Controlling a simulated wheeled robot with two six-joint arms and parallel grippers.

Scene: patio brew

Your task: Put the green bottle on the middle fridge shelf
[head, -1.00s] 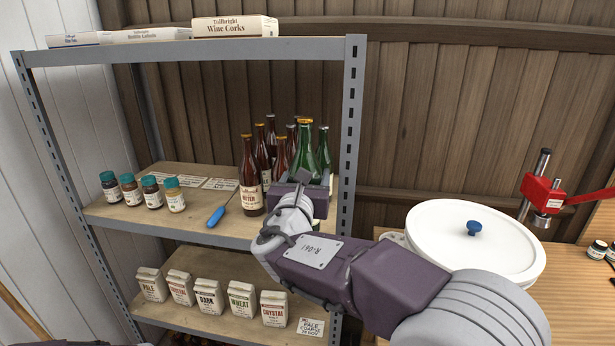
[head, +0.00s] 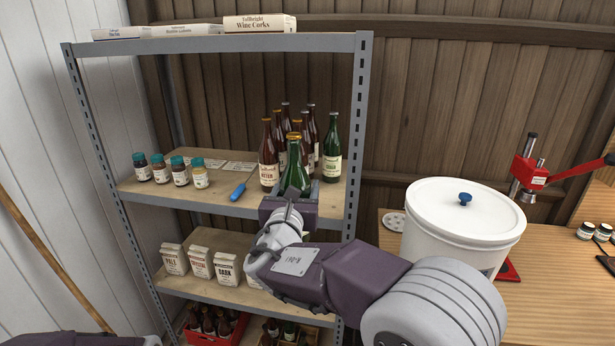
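A green bottle (head: 295,168) with a gold cap stands upright between the fingers of my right gripper (head: 298,194), in front of the shelf's brown bottles. The gripper looks shut on its lower body, and the fingers and wrist hide its base. A second green bottle (head: 332,152) with a pale label stands on the shelf to the right. No fridge is in view. Only a piece of my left arm shows at the bottom left edge; its gripper is out of view.
The grey metal rack (head: 358,140) holds brown bottles (head: 268,158), small jars (head: 180,172), a blue-handled tool (head: 238,191) and paper bags (head: 200,263). A red crate (head: 236,335) sits low down. A white bucket (head: 460,230) and red capper (head: 528,172) stand on the wooden table (head: 550,270).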

